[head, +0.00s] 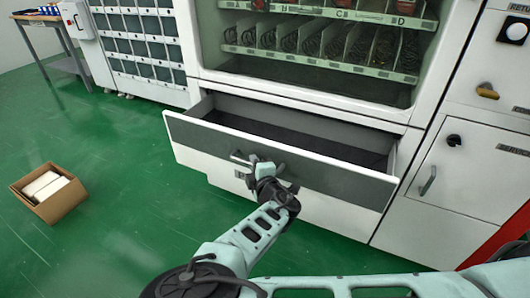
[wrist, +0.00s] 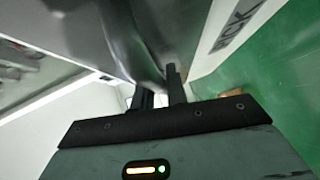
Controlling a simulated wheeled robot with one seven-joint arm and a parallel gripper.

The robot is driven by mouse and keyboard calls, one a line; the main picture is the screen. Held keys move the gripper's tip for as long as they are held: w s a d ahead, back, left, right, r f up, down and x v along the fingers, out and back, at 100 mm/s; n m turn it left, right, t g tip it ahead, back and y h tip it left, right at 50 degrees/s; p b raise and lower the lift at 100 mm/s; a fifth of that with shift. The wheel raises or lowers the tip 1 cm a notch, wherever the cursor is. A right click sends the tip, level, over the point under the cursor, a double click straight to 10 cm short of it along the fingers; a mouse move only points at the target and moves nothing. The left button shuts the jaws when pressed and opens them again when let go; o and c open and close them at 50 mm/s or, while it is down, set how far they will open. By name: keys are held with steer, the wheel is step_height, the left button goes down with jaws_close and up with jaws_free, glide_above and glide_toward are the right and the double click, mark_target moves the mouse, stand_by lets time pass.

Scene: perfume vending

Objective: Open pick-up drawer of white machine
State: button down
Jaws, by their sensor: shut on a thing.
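The pick-up drawer (head: 340,178) of the white machine (head: 408,112) stands pulled out, with its dark, empty-looking inside open at the top. Its front is grey with a white rim. My gripper (head: 250,164) is at the drawer front, left of its middle, and is shut on the drawer handle (head: 236,157). In the wrist view the two dark fingers of my gripper (wrist: 161,92) reach up to the grey drawer front (wrist: 80,22). The exact grip on the handle is hard to make out there.
An open cardboard box (head: 48,192) with white items sits on the green floor at left. A cabinet (head: 140,45) and table (head: 45,20) stand back left. Floor between box and drawer is clear.

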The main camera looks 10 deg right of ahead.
steer(key=s+a, duration=0.3)
steer(key=s, duration=0.2)
steer(key=shift+a+b, duration=0.25)
steer(key=shift+b, duration=0.1)
steer(key=c, duration=1.4)
jaws_free()
steer(key=shift+w, duration=0.1)
